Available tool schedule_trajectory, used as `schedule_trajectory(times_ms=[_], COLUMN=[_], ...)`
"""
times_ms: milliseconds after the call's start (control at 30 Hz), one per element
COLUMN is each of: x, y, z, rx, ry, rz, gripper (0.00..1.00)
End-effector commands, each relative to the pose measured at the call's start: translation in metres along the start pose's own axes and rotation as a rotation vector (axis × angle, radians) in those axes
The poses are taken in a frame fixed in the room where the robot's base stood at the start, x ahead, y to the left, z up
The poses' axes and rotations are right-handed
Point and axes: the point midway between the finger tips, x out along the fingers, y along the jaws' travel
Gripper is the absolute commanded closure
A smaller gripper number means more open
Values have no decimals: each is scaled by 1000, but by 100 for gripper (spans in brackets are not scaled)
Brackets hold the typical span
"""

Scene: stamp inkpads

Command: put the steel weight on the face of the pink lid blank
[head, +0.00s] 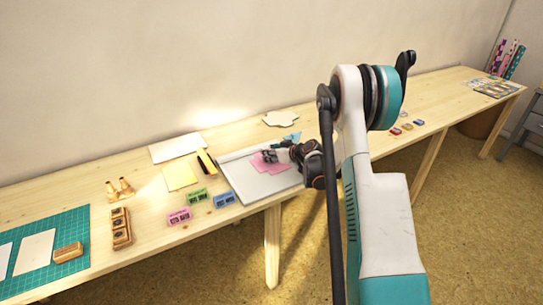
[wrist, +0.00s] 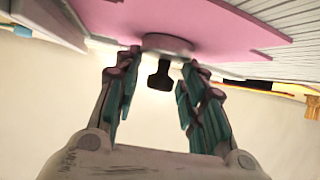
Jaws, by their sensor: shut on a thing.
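The pink lid blank (head: 277,166) lies flat on a pale board (head: 240,185) in the head view, partly hidden by my gripper (head: 270,155). In the wrist view the pink blank (wrist: 235,30) fills the upper part of the picture. The steel weight (wrist: 167,42) shows as a round disc with a dark knob (wrist: 160,76). My gripper (wrist: 160,82) is shut on the weight, with the knob between its fingertips. The disc appears against the pink face; I cannot tell whether it touches it or hangs just above.
Green (head: 196,195) and pink (head: 179,216) inkpads lie left of the board, near a yellow sheet (head: 180,175). A wooden stamp holder (head: 121,228) and a green cutting mat (head: 75,225) are farther left. A teal piece (head: 291,137) lies behind my gripper.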

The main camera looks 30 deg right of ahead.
Motion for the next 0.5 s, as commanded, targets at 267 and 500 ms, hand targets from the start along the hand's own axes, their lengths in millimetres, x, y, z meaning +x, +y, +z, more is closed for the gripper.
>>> schedule_trajectory(times_ms=[267,500], x=[0,1], y=[0,0], z=[0,2], rx=[0,0], ry=[0,0], rz=[0,0], gripper=[95,42])
